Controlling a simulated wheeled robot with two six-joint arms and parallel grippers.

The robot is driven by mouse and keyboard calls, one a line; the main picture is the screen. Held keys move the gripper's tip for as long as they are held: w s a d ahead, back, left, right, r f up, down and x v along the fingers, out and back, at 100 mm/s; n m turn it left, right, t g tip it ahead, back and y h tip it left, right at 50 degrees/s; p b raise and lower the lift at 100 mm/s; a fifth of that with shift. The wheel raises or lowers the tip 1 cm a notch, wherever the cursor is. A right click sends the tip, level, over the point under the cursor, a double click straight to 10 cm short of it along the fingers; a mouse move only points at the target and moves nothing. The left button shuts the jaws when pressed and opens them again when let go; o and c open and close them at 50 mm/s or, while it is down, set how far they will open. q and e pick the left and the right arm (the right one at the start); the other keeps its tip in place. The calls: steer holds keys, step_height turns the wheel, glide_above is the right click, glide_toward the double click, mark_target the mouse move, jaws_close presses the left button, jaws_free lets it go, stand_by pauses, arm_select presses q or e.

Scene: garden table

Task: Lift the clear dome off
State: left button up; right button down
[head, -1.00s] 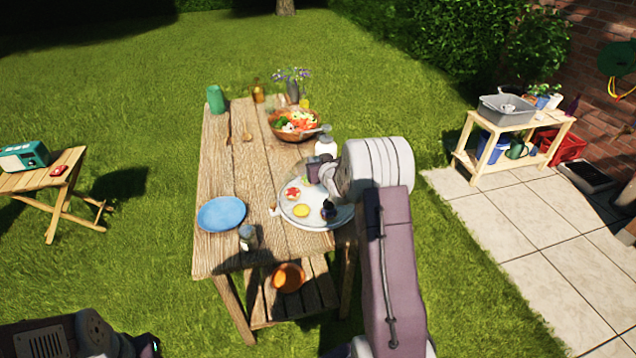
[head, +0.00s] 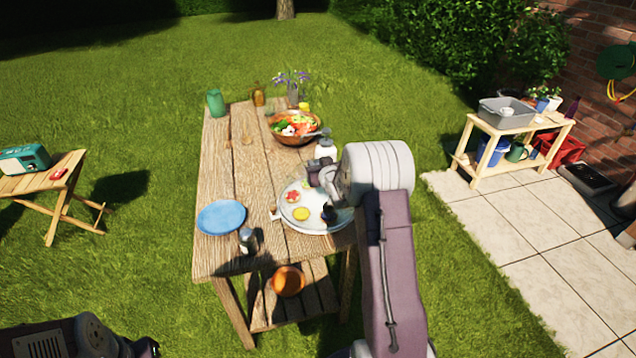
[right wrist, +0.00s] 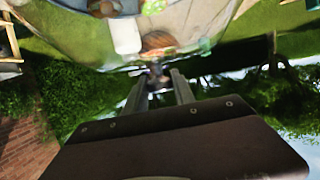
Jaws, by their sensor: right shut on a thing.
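The clear dome (head: 318,222) is a faint see-through cover over a round plate of food on the wooden table, in the head view. Through it I see a red-topped piece, a yellow round piece and a dark piece. My right gripper (head: 316,173) is at the top of the dome, shut on its knob. In the right wrist view the fingers (right wrist: 158,82) close on a small dark knob, with the clear dome wall (right wrist: 85,48) beyond. I cannot tell whether the rim is off the plate. My left gripper (head: 145,347) is at the bottom left, partly cut off.
A blue plate (head: 221,217) and a shaker (head: 247,240) stand left of the dome. A white pump bottle (head: 325,150) and a salad bowl (head: 294,134) stand close behind it. The table's left middle is mostly free.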

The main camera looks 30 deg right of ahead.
step_height(320, 180, up, 8)
steer(key=shift+w+r+p, duration=0.1)
steer(key=shift+r+p, duration=0.15)
steer(key=shift+p, duration=0.3)
step_height(320, 180, up, 10)
steer(key=p, duration=0.3)
steer(key=shift+f+p, duration=0.2)
steer(key=shift+p, duration=0.1)
